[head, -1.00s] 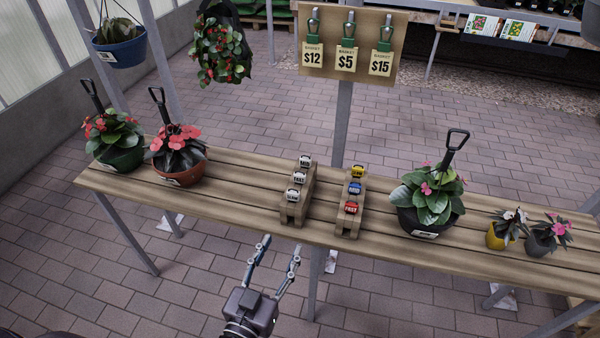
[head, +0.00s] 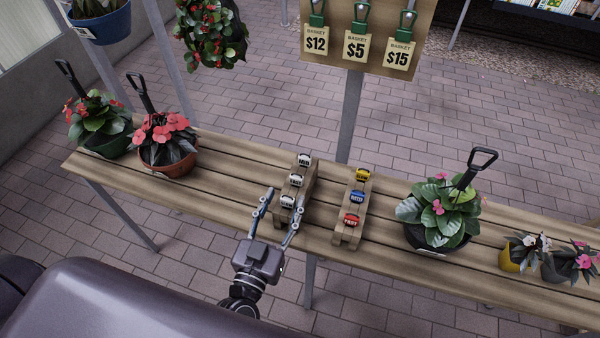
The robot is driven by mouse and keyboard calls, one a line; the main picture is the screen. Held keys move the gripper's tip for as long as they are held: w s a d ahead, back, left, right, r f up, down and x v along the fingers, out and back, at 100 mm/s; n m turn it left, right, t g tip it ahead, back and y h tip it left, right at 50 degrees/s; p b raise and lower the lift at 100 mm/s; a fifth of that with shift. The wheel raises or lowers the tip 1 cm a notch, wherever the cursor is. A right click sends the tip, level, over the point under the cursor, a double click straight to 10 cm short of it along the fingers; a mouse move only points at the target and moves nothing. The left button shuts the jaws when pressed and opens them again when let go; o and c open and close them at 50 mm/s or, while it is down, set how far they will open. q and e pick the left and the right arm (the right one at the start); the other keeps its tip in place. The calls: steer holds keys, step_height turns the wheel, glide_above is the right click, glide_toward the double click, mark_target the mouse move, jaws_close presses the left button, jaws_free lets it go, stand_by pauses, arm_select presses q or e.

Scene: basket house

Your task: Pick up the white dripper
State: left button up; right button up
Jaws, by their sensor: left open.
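Three white drippers with black lettering sit in a row on a sloped wooden stand (head: 301,188) on the slatted bench: the far one (head: 304,159), the middle one (head: 296,180) and the near one (head: 288,201). My left gripper (head: 284,203) is open, its two fingers pointing up the picture at the near end of this stand. The near white dripper shows between the fingertips; I cannot tell whether they touch it. The gripper looks empty. My right gripper is not in view.
A second stand (head: 346,236) to the right holds yellow (head: 362,174), blue (head: 357,197) and red (head: 352,220) drippers. Potted plants stand on the bench (head: 230,160) at both sides. A hanging basket (head: 211,30) and a price board (head: 425,45) are behind.

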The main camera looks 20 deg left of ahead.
mark_target(296, 181)
arm_select(q)
steer(key=w, duration=0.4)
steer(key=w+d+b, duration=0.1)
steer(key=w, duration=0.2)
steer(key=shift+w, duration=0.1)
steer(key=c, duration=0.9)
